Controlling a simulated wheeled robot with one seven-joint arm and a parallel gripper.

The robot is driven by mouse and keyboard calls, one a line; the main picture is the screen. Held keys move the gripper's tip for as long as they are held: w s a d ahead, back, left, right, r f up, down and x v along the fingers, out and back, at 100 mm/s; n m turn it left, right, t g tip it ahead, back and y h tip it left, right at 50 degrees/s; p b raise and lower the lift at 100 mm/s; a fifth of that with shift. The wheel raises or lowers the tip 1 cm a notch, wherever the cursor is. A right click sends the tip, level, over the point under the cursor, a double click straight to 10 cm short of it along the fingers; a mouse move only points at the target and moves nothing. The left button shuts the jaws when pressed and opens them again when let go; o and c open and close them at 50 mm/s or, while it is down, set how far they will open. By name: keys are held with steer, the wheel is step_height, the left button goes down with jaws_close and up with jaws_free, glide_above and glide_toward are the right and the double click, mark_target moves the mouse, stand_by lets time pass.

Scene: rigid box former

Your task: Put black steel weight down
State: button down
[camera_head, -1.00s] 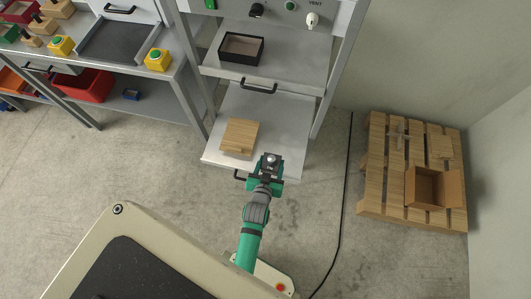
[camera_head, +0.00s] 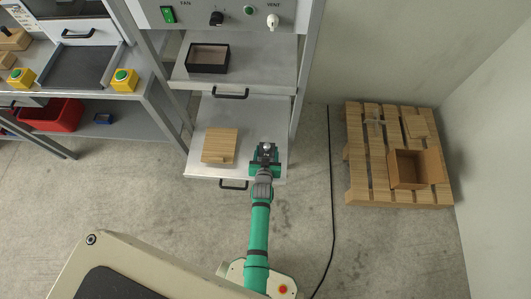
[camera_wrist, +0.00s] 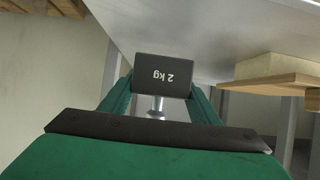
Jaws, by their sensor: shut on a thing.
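The black steel weight (camera_wrist: 162,76), marked "2 kg", is held between the fingers of my gripper (camera_wrist: 160,100) in the wrist view. A metal knob or stem shows just on the near side of it. In the head view my gripper (camera_head: 265,155) is over the right part of the lower pulled-out shelf (camera_head: 250,122), near its front edge. The weight is mostly hidden there by the gripper. A wooden board (camera_head: 219,146) lies on the same shelf, left of my gripper and apart from it. I cannot tell whether the weight touches the shelf.
A black open box (camera_head: 208,58) stands on the upper shelf. A pallet (camera_head: 356,183) with an open cardboard box (camera_head: 415,169) stands on the floor to the right. A black cable (camera_head: 333,200) runs along the floor. The back of the lower shelf is clear.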

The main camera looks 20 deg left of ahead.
mark_target(267, 153)
steer(key=shift+w+a, duration=0.2)
steer(key=shift+w, duration=0.1)
steer(key=shift+w+f, duration=0.15)
steer(key=shift+w, duration=0.05)
steer(key=shift+d+f, duration=0.1)
steer(key=shift+f, duration=1.35)
steer(key=shift+f, duration=0.1)
steer(key=c, duration=0.6)
jaws_free()
steer(key=shift+s+f, duration=0.15)
steer(key=shift+f, duration=0.15)
steer(key=shift+c, duration=0.2)
